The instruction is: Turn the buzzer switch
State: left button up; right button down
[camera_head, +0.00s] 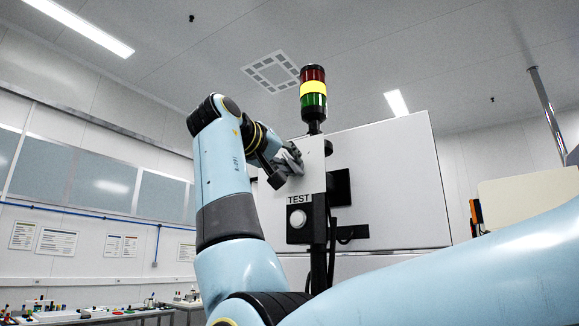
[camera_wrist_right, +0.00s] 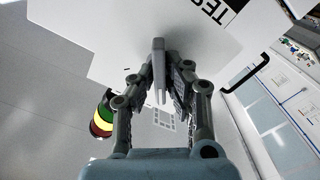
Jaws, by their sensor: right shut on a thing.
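The white switch panel (camera_head: 313,165) stands upright on a dark post, with a "TEST" label and a round white button (camera_head: 298,218) low on it. My right gripper (camera_head: 291,160) reaches the panel's upper left part, above the button. In the right wrist view my right gripper (camera_wrist_right: 160,85) is shut on the buzzer switch, a light grey upright handle (camera_wrist_right: 158,50) between its fingers. In the head view the gripper hides most of the switch. My left gripper is out of view.
A signal tower (camera_head: 313,88) with red, yellow and green tiers rises above the panel. A large white cabinet (camera_head: 390,185) stands behind it. Benches with small items (camera_head: 80,316) line the far left wall. My own arm fills the lower right.

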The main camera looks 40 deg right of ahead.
jog(key=m+b, duration=0.2)
jog(key=m, duration=0.1)
jog(key=shift+f+m, duration=0.15)
jog(key=shift+m, duration=0.15)
jog(key=m+b, duration=0.2)
jog(key=m, duration=0.2)
jog(key=shift+s+d+m, duration=0.1)
jog(key=shift+s+m, duration=0.05)
jog(key=shift+m, duration=0.15)
jog(key=m+b, duration=0.1)
jog(key=m, duration=0.3)
jog(key=shift+s+b, duration=0.1)
jog(key=shift+b, duration=0.3)
jog(key=shift+m+b, duration=0.4)
jog(key=shift+m, duration=1.4)
jog(key=c, duration=1.4)
grip_release()
jog(key=shift+s, duration=0.1)
